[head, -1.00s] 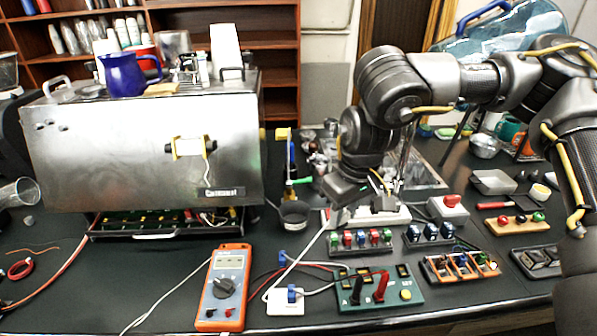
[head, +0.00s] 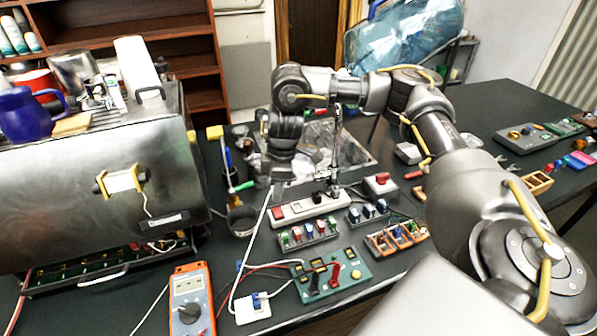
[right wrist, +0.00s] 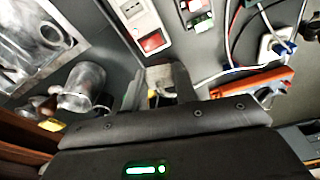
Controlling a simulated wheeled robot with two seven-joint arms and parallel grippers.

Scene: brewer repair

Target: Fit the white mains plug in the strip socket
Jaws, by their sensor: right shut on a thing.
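The strip socket (head: 318,206) is a long white bar with a red switch at its left end. It lies on the dark bench in the head view, and its switch end shows in the right wrist view (right wrist: 146,30). My right gripper (head: 279,184) hangs above the bench at the strip's left end, behind the red switch. It is shut on a pale thing (right wrist: 160,74), apparently the white mains plug, mostly hidden between the fingers. A white cable (head: 258,228) runs from the gripper to the front. The plug's pins are hidden, and it is apart from the strip. My left gripper is out of view.
Racks of coloured parts (head: 308,235), a green test board (head: 333,276) and an orange multimeter (head: 190,300) stand in front of the strip. A steel brewer (head: 80,185) is at left. A dark pot (head: 242,221) and a clear tray (head: 335,145) are close to the gripper.

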